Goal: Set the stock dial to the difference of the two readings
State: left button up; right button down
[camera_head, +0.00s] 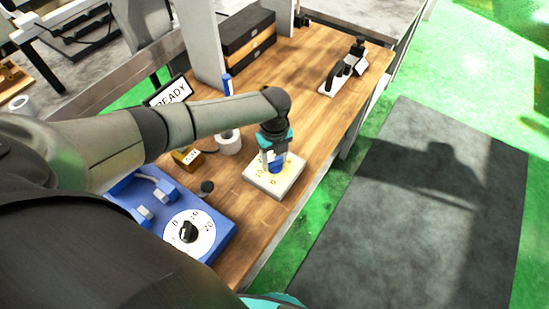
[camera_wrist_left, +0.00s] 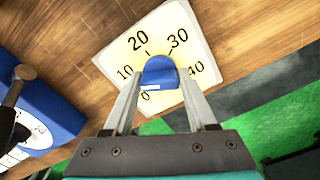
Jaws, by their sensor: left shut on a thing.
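The dial plate (camera_head: 262,184) is a pale square block near the table's front edge, with a yellow face. In the left wrist view its plate (camera_wrist_left: 199,45) carries numbers from 0 to 40. A blue knob (camera_wrist_left: 160,70) stands at its middle, with a white mark on the side near the 0. My left gripper (camera_head: 275,160) points down over the plate and is shut on this knob, one finger on each side. A blue box (camera_head: 222,229) at lower left bears a round white dial (camera_head: 190,234) with a black knob. My right gripper is not in view.
A gauge-like device (camera_head: 345,68) stands on a pale base at the table's far end. Bare wood lies right of the plate.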

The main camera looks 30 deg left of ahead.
aim_at(274, 159)
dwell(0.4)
pick_arm(q)
jog(key=o, duration=1.3)
jog(key=shift+r, duration=0.1)
notch_tip(274, 159, up, 15)
jog(key=shift+r+p, duration=0.1)
jog(key=shift+p, duration=0.8)
